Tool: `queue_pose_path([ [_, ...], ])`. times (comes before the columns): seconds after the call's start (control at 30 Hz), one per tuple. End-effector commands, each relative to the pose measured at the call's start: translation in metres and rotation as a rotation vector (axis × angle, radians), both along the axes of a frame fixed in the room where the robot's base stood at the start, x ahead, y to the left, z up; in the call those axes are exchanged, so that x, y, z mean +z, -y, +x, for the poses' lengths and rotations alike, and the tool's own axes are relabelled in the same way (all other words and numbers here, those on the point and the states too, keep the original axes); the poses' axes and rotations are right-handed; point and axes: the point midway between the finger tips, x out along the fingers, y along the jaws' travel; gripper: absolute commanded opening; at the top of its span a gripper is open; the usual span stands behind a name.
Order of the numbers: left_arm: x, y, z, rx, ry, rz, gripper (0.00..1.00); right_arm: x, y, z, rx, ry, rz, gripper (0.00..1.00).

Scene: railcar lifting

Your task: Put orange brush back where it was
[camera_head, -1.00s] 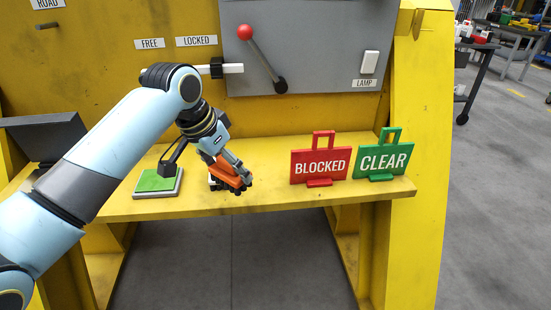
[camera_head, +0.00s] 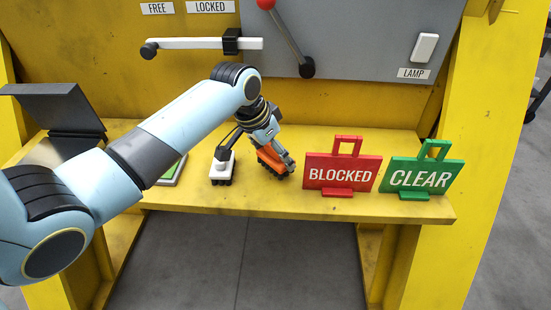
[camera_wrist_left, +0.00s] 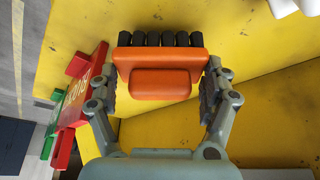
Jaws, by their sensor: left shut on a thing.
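The orange brush (camera_head: 272,160) has an orange back and handle with dark bristles. My left gripper (camera_head: 276,154) is shut on it, at the yellow shelf (camera_head: 310,205) between a white brush and the red BLOCKED sign. In the left wrist view the brush (camera_wrist_left: 160,72) sits between the two fingers of my left gripper (camera_wrist_left: 160,85), its row of black bristles at the far side. I cannot tell whether the bristles touch the shelf. My right gripper is not in view.
The white brush (camera_head: 222,168) stands just left of the orange one. The red BLOCKED sign (camera_head: 342,175) and green CLEAR sign (camera_head: 421,178) stand to the right. A green pad (camera_head: 173,170) is partly hidden behind my left arm. The shelf's front edge is close.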

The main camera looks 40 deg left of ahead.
Motion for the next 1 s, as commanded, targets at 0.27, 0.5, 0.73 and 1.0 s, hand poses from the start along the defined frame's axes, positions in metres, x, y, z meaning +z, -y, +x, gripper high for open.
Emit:
queue_pose_path([
  [0.27,-0.025,0.0,0.0,0.0,-0.001,0.0,0.47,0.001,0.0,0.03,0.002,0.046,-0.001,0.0],
  [0.5,-0.027,0.0,0.0,0.001,-0.001,-0.001,0.47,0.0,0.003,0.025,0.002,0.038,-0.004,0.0],
  [0.73,-0.027,0.0,0.0,0.001,-0.001,-0.001,1.0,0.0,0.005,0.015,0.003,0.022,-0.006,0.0],
  [1.0,-0.023,0.0,0.0,0.001,-0.001,0.0,1.0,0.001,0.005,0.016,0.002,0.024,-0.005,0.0],
])
